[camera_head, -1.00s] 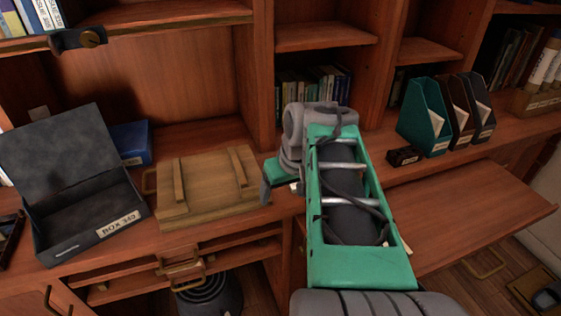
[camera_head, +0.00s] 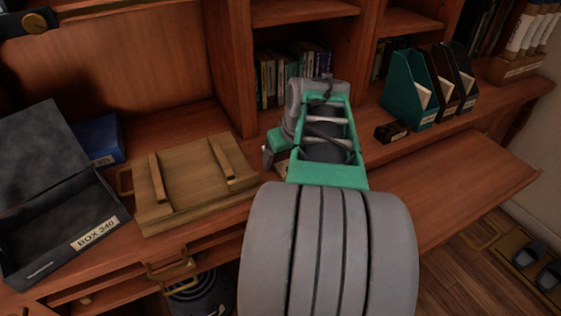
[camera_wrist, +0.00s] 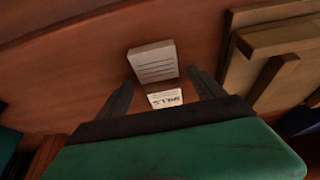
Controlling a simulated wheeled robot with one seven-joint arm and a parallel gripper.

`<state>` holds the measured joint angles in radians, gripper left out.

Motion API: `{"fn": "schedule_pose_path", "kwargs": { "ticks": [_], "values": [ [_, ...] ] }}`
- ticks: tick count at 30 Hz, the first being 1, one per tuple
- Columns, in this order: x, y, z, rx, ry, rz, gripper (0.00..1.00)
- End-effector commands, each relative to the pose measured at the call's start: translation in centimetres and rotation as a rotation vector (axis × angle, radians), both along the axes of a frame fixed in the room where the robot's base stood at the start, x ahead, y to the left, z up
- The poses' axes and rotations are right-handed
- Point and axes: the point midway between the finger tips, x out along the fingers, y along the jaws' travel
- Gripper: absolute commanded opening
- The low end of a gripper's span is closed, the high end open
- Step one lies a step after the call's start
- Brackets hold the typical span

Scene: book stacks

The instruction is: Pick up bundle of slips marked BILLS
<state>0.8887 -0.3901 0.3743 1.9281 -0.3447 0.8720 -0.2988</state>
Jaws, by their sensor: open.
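The bundle of slips marked BILLS (camera_wrist: 154,64) lies on the wooden desk in the wrist view. It is a pale block with lined slips on top and a white label reading BILLS (camera_wrist: 165,98) on its near side. My gripper (camera_wrist: 160,88) is open, with one dark finger to each side of the label end of the bundle. I cannot tell how far above the desk the fingertips are. In the head view my gripper (camera_head: 268,155) points down at the desk, and my arm hides most of the bundle.
A wooden lid or board (camera_head: 190,180) lies just left of my gripper. An open grey box (camera_head: 100,232) and a blue box (camera_head: 98,140) stand farther left. A small dark block (camera_head: 391,132) and file holders (camera_head: 410,88) stand right. The desk's right part is clear.

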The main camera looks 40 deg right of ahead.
Motion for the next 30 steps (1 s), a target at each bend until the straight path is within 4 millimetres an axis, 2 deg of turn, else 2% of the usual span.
{"fn": "schedule_pose_path", "kwargs": {
  "ticks": [5, 30],
  "values": [
    [0.02, -0.04, 0.09, -0.001, -0.001, 0.0, 0.78],
    [0.02, -0.03, 0.13, -0.001, -0.001, 0.0, 0.11]
  ]
}}
